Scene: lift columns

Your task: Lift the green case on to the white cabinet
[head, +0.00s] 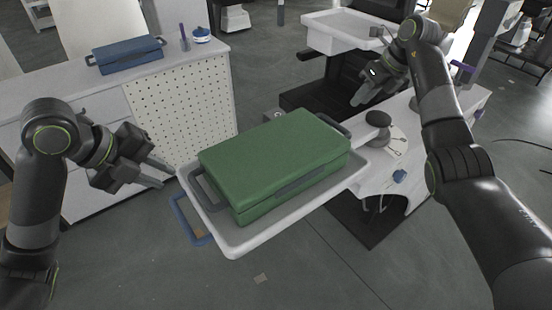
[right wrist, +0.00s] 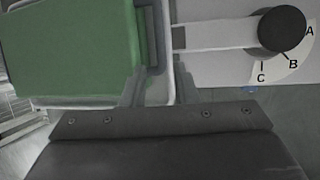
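The green case (head: 275,160) lies flat in a white tray (head: 234,241), with a grey handle at each end. Its right part also shows in the right wrist view (right wrist: 70,45). The white cabinet (head: 185,68) stands at the left back, with a perforated side panel and a blue case on top. My left gripper (head: 166,176) is open and empty, left of the case's near-left handle and apart from it. My right gripper (head: 357,99) is above and beyond the case's right handle. Its fingertips (right wrist: 152,92) show apart with nothing between them in the right wrist view.
A black knob (head: 378,118) on a dial marked A, B, C sits right of the tray. A blue case (head: 127,53) and small blue items (head: 201,35) occupy part of the cabinet top. Another white tray (head: 345,38) stands behind. A blue handle (head: 188,222) is beside the tray's left end.

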